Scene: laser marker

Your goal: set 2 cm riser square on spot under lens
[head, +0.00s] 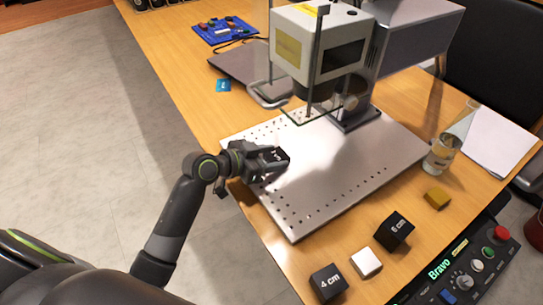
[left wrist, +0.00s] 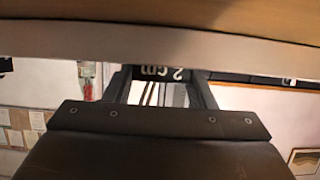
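The black 2 cm riser (head: 280,155) is between the fingers of my left gripper (head: 272,162), over the left part of the perforated metal plate (head: 345,190). In the left wrist view the riser (left wrist: 160,73) shows its "2 cm" label upside down between the two fingers (left wrist: 163,90). I cannot tell whether the riser touches the plate. The white marker head (head: 318,40) with its dark lens (head: 325,88) hangs over the back of the plate, behind and right of the riser. No marked spot is clear on the bright plate. My right gripper is not in view.
The 4 cm riser (head: 328,283), 6 cm riser (head: 394,232), a silver block (head: 366,262) and a brass block (head: 437,198) stand in front of the plate. A glass (head: 443,155) is to its right. A clear guard (head: 310,113) hangs below the head.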

